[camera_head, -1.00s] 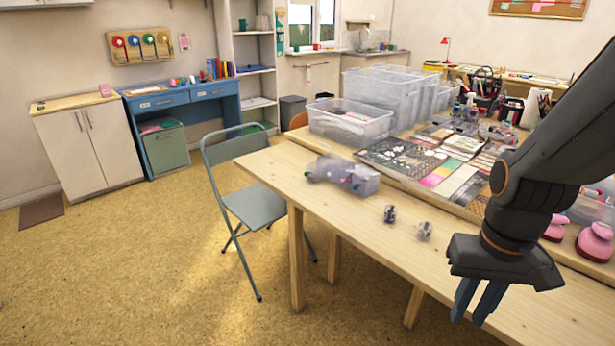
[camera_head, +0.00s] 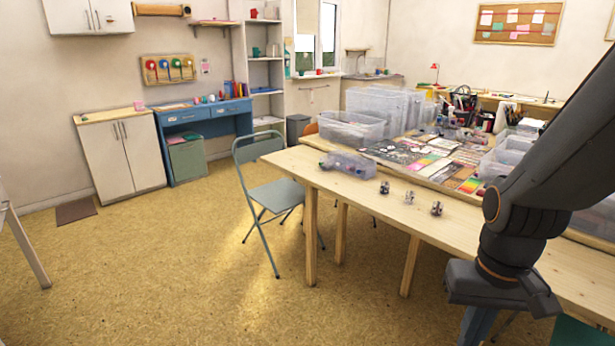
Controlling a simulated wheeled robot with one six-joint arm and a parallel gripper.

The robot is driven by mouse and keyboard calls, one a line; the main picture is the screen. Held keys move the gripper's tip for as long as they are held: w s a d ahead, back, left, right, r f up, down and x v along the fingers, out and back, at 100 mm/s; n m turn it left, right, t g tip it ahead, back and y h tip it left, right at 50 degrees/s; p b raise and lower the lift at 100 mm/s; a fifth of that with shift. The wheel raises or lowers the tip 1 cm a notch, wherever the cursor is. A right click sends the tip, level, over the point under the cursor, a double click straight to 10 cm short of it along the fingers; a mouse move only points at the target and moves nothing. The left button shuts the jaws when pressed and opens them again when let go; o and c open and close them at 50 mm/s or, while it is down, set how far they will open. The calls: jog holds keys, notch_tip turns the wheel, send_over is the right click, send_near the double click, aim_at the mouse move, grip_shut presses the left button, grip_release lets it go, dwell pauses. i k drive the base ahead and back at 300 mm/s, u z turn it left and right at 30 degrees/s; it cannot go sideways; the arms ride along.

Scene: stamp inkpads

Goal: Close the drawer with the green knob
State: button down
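A blue desk (camera_head: 204,128) with two front drawers stands against the far left wall. Its left drawer (camera_head: 185,116) and right drawer (camera_head: 231,108) look shut; their knobs are too small to tell a colour. I cannot make out a green knob anywhere. My gripper (camera_head: 482,326) hangs at the lower right, in front of the wooden table and far from the desk. Its blue-grey fingers run off the bottom edge, so their gap is hidden.
A wooden table (camera_head: 340,192) with clear bins and three small stamps fills the right. A grey folding chair (camera_head: 272,195) stands at its left end. A white cabinet (camera_head: 120,155) is beside the desk. The cork floor (camera_head: 150,260) at left is open.

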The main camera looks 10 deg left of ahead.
aim_at(327, 163)
jog(key=u, duration=0.75)
jog(key=i, duration=1.85)
jog(key=z, duration=0.95)
jog(key=i, duration=0.4)
jog(key=z, duration=0.25)
